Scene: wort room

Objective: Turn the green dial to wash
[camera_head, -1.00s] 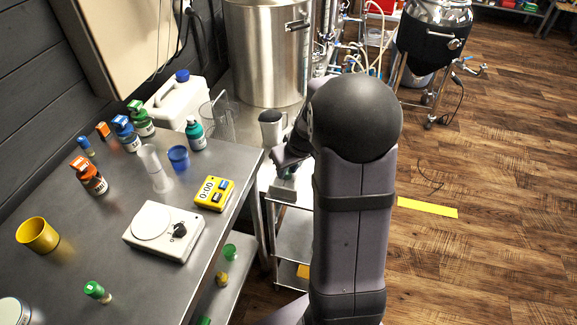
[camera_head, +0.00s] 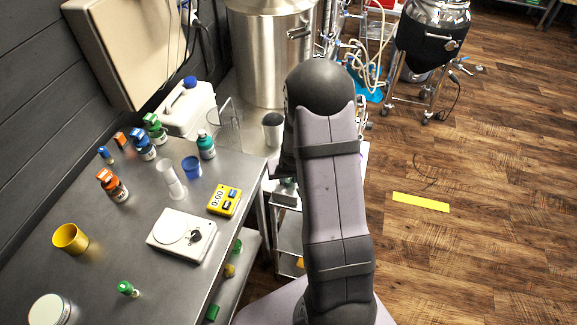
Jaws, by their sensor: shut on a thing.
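My arm rises through the middle of the view and hides most of what lies behind it. Only a dark part of my gripper (camera_head: 284,168) shows, at the arm's left edge, pointing down over a small grey-green unit (camera_head: 285,192) on the cart right of the bench. My gripper is shut on what seems to be the green dial there. The fingertips and the dial's face are too small and covered to read, so I cannot tell the dial's setting.
The steel bench (camera_head: 100,225) at left holds bottles, a white scale (camera_head: 181,235), a yellow timer (camera_head: 224,201) and a yellow cup (camera_head: 70,238). A steel kettle (camera_head: 262,60) stands behind. A wheeled tank (camera_head: 432,40) is at back right.

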